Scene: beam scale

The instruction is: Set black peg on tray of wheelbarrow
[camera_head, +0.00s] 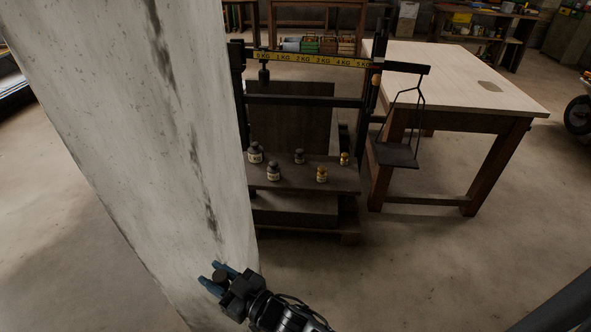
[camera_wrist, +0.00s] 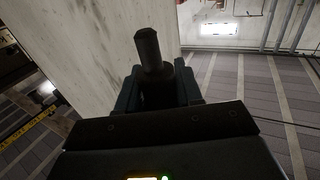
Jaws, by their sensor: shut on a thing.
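My gripper (camera_head: 210,273) is low at the bottom of the head view, in front of the pale pillar. Its blue fingers are shut on the black peg (camera_head: 221,276). In the wrist view the peg (camera_wrist: 149,48) stands out between the fingers of my gripper (camera_wrist: 157,90), with its lower part hidden by the jaws. A dark-tyred wheel (camera_head: 578,115) is cut off at the right edge of the head view; I cannot tell whether it belongs to the wheelbarrow. No tray of a wheelbarrow can be made out.
A large pale pillar (camera_head: 150,130) fills the left, close to my gripper. A beam scale with a yellow marked beam (camera_head: 310,59) and several weights stands behind it. A wooden table (camera_head: 465,80) stands to the right. The floor at lower right is open.

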